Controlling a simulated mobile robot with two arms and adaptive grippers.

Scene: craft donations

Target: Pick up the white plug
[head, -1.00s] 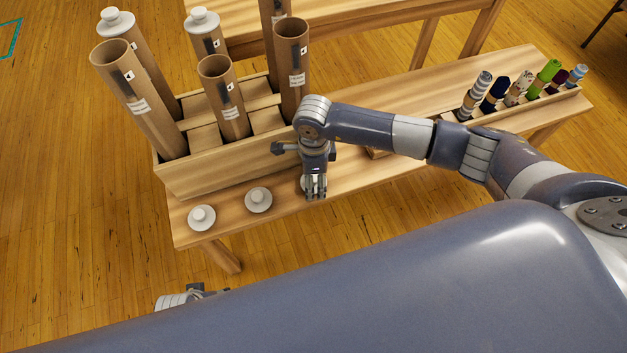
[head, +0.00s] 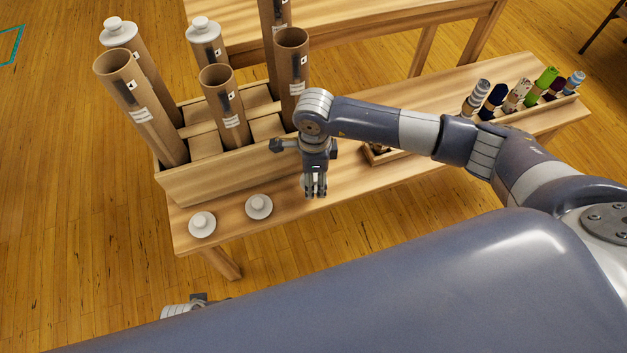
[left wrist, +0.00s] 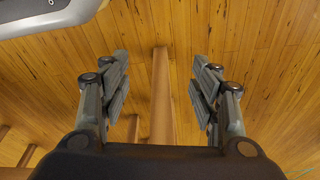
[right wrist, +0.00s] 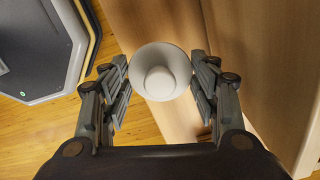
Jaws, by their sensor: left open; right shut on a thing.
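A white plug (right wrist: 160,72) sits between the fingers of my right gripper (right wrist: 160,95) in the right wrist view, and the fingers are shut on it. In the head view my right gripper (head: 315,190) points down over the front part of the bench, and the plug there is mostly hidden behind the fingers. Two more white plugs lie on the bench top to the left, one at the corner (head: 202,224) and one nearer the gripper (head: 259,206). My left gripper (left wrist: 160,100) is open and empty, with floor and a wooden bar beyond it.
A wooden rack (head: 225,172) with several cardboard tubes stands behind the plugs; two rear tubes carry white plugs (head: 118,30). A small tray of colourful rolls (head: 530,115) stands at the bench's right end. The bench top (head: 410,172) between is mostly clear.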

